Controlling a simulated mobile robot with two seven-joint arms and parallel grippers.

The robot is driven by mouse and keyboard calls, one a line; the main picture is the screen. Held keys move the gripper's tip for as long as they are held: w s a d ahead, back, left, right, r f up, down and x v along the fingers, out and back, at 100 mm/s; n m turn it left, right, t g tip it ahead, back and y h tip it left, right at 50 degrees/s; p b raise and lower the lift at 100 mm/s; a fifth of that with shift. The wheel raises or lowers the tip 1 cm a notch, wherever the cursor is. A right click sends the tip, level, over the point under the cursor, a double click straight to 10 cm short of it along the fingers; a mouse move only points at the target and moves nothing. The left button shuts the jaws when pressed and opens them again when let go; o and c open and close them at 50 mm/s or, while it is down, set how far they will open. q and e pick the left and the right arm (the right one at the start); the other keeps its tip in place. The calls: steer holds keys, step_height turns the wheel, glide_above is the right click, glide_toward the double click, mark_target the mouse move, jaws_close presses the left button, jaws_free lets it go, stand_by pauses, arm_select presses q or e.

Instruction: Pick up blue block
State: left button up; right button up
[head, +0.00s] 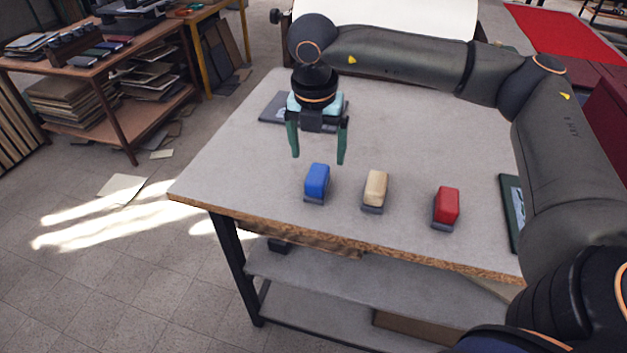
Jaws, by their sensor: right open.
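A blue block (317,180) stands on a small grey base near the front edge of the grey table (420,145), the leftmost of three blocks in a row. My right gripper (319,160) hangs above the table with its green fingers pointing down. It is open and empty, and in the head view its fingertips appear just above and behind the blue block, apart from it. My left gripper is not in view.
A cream block (375,188) and a red block (446,205) stand to the right on similar bases. A dark flat panel (513,212) lies at the table's right edge. A flat grey item (275,107) lies at the back left. The table's left middle is clear.

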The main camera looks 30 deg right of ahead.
mark_target(317, 173)
steer(key=f, duration=0.6)
steer(key=w+d+f+p, duration=0.1)
steer(key=f, duration=0.2)
steer(key=shift+w, duration=0.1)
steer(key=shift+c, duration=0.3)
steer(key=shift+r, duration=0.1)
jaws_close()
